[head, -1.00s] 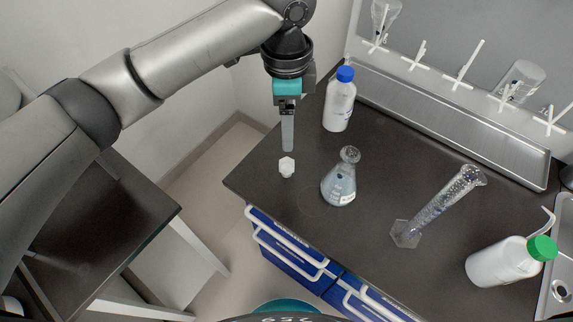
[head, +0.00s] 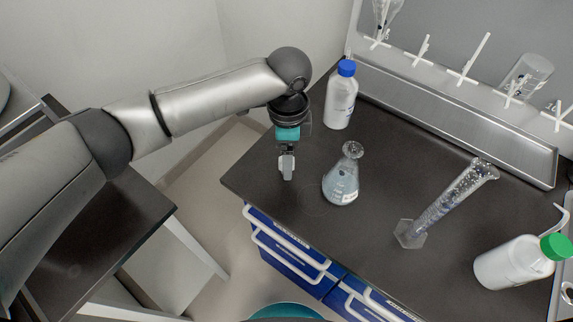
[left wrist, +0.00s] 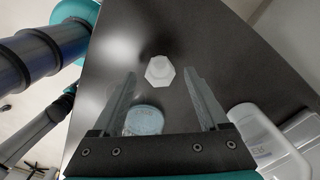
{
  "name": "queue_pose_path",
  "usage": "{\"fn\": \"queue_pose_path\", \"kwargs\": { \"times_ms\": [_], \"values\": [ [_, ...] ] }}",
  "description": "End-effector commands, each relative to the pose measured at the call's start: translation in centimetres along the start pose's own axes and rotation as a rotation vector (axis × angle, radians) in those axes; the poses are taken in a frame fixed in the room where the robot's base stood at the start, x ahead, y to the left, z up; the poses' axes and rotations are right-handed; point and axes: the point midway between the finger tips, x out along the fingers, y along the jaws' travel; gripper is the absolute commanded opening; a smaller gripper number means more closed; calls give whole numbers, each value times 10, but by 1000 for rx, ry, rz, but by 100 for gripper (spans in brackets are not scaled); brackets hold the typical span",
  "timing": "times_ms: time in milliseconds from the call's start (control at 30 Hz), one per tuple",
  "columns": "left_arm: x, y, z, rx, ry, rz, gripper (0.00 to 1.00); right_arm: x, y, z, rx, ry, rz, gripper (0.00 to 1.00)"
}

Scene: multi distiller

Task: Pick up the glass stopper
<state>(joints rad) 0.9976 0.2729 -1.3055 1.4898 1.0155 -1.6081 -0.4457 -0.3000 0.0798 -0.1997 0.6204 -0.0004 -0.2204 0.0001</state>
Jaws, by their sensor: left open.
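The glass stopper (left wrist: 159,70) is a small, pale, faceted piece on the dark bench top. In the left wrist view it appears between the two fingertips of my left gripper, with a gap on each side. My left gripper (head: 287,172) is open and points down over the stopper's spot near the bench's left end. In the head view the gripper mostly hides the stopper. Whether the fingertips are level with the stopper or still above it is hard to tell. My right gripper is not in view.
A conical flask (head: 342,183) with bluish liquid stands close to the right of my left gripper. A blue-capped bottle (head: 340,100) stands behind. A tilted glass cylinder (head: 445,205) and a green-capped bottle (head: 508,264) are farther right. A steel trough (head: 450,120) runs along the back.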

Motion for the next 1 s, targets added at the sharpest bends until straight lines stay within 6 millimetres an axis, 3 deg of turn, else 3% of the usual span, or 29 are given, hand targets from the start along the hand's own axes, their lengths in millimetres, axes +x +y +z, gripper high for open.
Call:
{"fn": "queue_pose_path", "kwargs": {
  "times_ms": [167,433,1000],
  "values": [
    [21,0,0,0,-1,0,77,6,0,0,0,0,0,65],
    [22,0,0,1,0,-1,76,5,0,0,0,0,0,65],
    [22,0,0,1,0,-1,12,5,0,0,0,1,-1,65]
  ]
}}
